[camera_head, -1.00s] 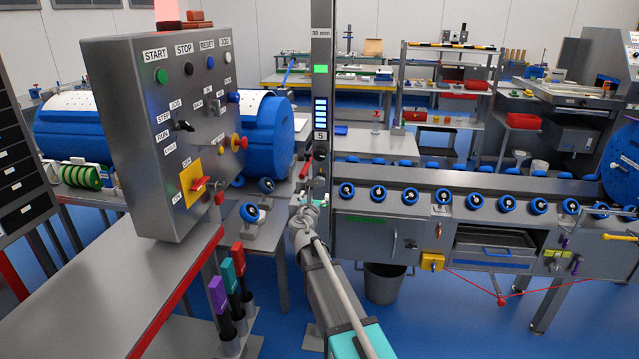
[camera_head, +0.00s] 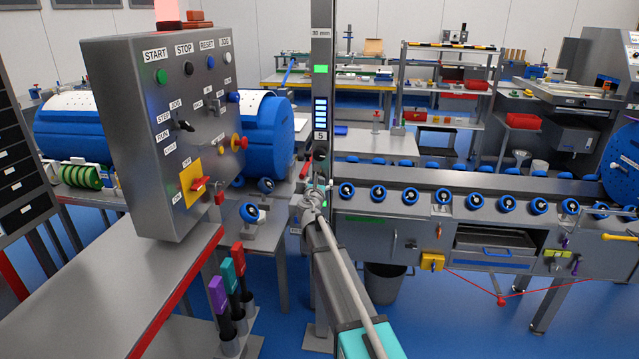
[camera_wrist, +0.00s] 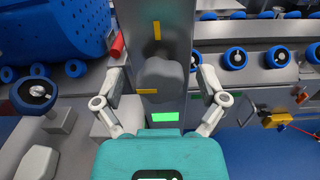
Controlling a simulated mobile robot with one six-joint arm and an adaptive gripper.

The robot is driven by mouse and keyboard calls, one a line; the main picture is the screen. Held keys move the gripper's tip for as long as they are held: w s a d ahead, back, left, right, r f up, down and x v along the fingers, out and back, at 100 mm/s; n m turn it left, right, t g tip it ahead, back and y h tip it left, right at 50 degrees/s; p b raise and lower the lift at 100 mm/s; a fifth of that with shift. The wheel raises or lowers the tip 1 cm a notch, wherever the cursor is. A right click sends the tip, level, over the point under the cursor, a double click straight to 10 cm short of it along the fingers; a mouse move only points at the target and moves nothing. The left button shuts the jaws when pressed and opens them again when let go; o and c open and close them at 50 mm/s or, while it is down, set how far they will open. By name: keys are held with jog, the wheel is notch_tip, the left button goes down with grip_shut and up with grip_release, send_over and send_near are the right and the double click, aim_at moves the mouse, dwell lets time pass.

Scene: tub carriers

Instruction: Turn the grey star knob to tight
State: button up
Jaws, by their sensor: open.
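The grey star knob (camera_wrist: 160,76) sits on the face of a grey metal post (camera_wrist: 176,15), in the middle of the wrist view. A yellow mark (camera_wrist: 157,30) is above it, and another (camera_wrist: 148,91) is at its lower edge. My gripper (camera_wrist: 161,84) is open, with one white-and-grey finger to the left of the knob and one to the right. Gaps show between both fingers and the knob; how far they reach in depth is unclear. In the head view my gripper (camera_head: 314,192) is at the lower part of the post (camera_head: 322,50), and I cannot make out the knob there.
A control box (camera_head: 130,110) with buttons and a red switch stands to the left. A conveyor with several blue rollers (camera_head: 378,193) runs to the right. A bucket (camera_head: 384,282) is under it. A blue wheel-like knob (camera_wrist: 34,94) is at left in the wrist view.

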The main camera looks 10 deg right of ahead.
jog(key=c, duration=1.2)
jog(key=shift+o, duration=0.2)
jog(key=shift+m, duration=0.5)
jog(key=m, duration=0.7)
jog(key=shift+m, duration=0.4)
jog(key=m, duration=0.4)
jog(key=shift+m, duration=2.5)
